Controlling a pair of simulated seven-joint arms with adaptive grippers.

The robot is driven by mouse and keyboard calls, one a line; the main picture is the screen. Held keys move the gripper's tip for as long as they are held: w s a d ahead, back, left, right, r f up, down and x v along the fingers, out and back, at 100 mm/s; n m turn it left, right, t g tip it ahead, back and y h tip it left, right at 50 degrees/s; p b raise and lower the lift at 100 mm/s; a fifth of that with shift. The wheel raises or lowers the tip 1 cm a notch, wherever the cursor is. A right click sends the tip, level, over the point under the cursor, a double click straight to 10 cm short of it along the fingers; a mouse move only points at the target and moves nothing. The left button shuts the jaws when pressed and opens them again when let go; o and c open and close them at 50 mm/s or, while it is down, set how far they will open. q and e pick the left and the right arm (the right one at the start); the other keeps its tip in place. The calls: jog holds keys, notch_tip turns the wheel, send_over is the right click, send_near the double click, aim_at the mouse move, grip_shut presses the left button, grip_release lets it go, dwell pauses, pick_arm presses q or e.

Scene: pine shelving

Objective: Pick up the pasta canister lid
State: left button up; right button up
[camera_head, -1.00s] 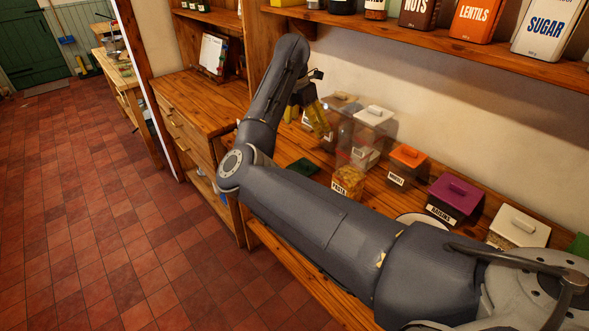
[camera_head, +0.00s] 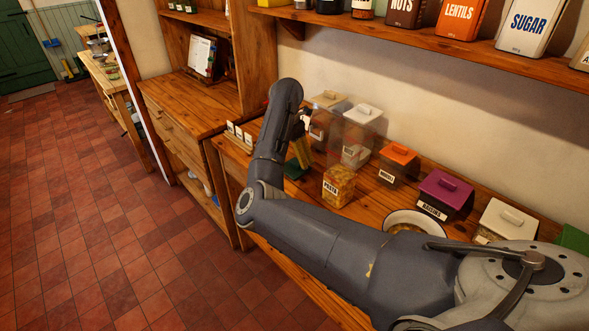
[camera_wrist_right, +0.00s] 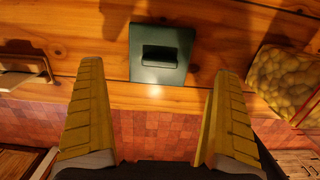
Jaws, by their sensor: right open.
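The pasta canister lid is a dark green square with a raised bar handle. It lies flat on the wooden counter in the right wrist view (camera_wrist_right: 160,58), and its edge shows in the head view (camera_head: 294,169), partly hidden by my arm. My right gripper (camera_wrist_right: 158,115) is open and empty, its yellow ribbed fingers spread on either side of the lid's line and apart from it. In the head view the right gripper (camera_head: 301,153) is mostly behind my forearm, over the lid. The pasta canister (camera_head: 338,186) stands uncovered to the right, full of pasta. My left gripper is not in view.
An orange-lidded canister (camera_head: 398,155), a purple-lidded raisins canister (camera_head: 444,193) and a white bowl (camera_head: 413,217) stand to the right. Small labelled cards (camera_head: 240,134) stand left of the lid. The counter's front edge is close.

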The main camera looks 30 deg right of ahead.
aim_at(294, 163)
jog(key=shift+w+d+f, duration=0.1)
jog(key=shift+d+f, duration=0.1)
jog(key=shift+f, duration=1.2)
jog(key=shift+d+f, duration=0.2)
jog(key=shift+f, duration=1.15)
jog(key=c, duration=1)
